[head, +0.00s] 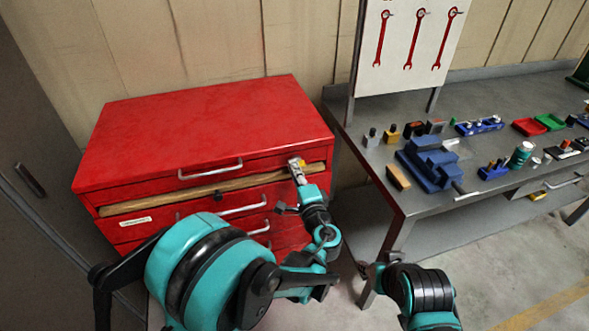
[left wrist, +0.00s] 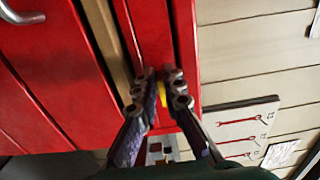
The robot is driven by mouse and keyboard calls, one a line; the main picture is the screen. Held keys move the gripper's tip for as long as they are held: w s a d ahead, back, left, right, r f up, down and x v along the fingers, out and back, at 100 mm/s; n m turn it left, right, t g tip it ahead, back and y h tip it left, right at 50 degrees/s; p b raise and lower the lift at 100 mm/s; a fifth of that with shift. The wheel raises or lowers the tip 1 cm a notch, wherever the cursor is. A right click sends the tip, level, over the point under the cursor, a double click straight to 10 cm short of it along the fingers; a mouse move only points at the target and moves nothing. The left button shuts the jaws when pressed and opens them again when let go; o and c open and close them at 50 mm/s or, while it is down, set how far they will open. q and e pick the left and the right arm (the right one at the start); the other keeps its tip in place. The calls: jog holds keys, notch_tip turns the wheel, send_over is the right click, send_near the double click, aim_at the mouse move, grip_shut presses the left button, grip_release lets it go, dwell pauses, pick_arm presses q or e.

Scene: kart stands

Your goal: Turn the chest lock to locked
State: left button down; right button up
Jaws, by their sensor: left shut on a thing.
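The red tool chest (head: 205,125) stands against the wall at left. A small yellow part (head: 302,162), which looks like the chest lock's knob, sits at the right end of the chest's upper front. My left gripper (head: 297,166) reaches up to it and is shut on it. In the left wrist view the two fingertips (left wrist: 160,88) close around the yellow part (left wrist: 162,92), which is mostly hidden between them. Which way the lock is turned cannot be told. Part of my right arm shows at the bottom, but its gripper is not in view.
A wooden strip (head: 170,195) runs across the chest front above drawers with metal handles. A grey workbench (head: 405,192) stands close on the right, carrying a blue block holder (head: 432,165) and several small parts. A panel with red wrenches (head: 412,45) rises behind it.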

pick_arm(q)
jog(key=c, duration=1.6)
grip_release()
jog(key=shift+w, duration=0.1)
jog(key=shift+c, duration=0.2)
jog(key=v, duration=1.2)
